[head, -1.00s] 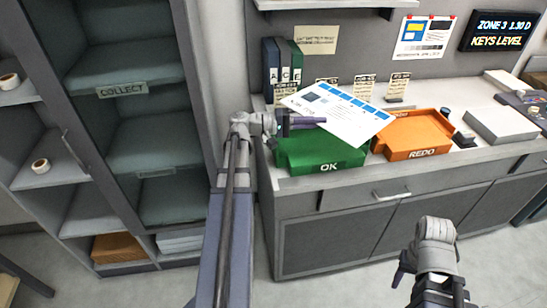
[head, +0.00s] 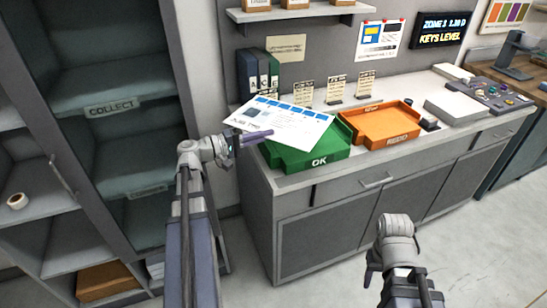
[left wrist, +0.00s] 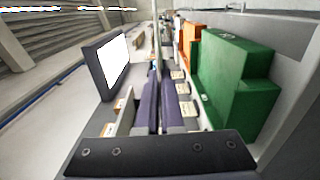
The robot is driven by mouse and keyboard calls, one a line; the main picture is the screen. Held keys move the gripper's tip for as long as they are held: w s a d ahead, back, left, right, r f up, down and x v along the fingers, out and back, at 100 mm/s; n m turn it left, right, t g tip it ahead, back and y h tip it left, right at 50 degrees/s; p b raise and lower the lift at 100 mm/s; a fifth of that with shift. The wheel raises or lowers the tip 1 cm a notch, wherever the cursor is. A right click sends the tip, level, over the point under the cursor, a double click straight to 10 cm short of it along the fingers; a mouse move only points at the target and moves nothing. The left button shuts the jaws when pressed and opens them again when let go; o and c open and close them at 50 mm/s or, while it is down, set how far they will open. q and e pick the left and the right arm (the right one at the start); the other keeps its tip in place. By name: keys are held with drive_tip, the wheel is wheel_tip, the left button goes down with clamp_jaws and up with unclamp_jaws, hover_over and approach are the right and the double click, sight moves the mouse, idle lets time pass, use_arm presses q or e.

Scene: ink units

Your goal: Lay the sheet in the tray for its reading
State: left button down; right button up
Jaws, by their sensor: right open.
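A white sheet (head: 283,120) with a blue strip along its top edge and printed blocks is held tilted above the green OK tray (head: 318,160), hiding part of it. My left gripper (head: 258,135) is shut on the sheet's near edge. In the left wrist view its purple fingers (left wrist: 160,108) are close together with the sheet seen edge-on as a thin line, and the green tray stands to their right. The orange REDO tray (head: 385,137) is just right of the green one and looks empty. My right gripper (head: 372,273) is open and low, in front of the cabinet.
Binders (head: 258,70) and several small label cards stand along the back of the counter. A lit sign (head: 446,30) reads ZONE 3 1.30 D, KEYS LEVEL. A grey box (head: 455,105) lies right of the trays. A COLLECT shelf unit (head: 113,105) stands at left.

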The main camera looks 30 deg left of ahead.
use_arm(q)
wheel_tip(320, 180, down, 10)
drive_tip(key=b, duration=0.9)
drive_tip(key=shift+f+b, duration=0.45)
drive_tip(key=shift+b, duration=0.3)
drive_tip(key=shift+f, duration=0.1)
drive_tip(key=c, duration=1.1)
unclamp_jaws()
drive_tip(key=shift+o, duration=0.2)
drive_tip(key=r+p+v, duration=0.1)
drive_tip(key=v, duration=1.1)
drive_tip(key=shift+r, duration=0.15)
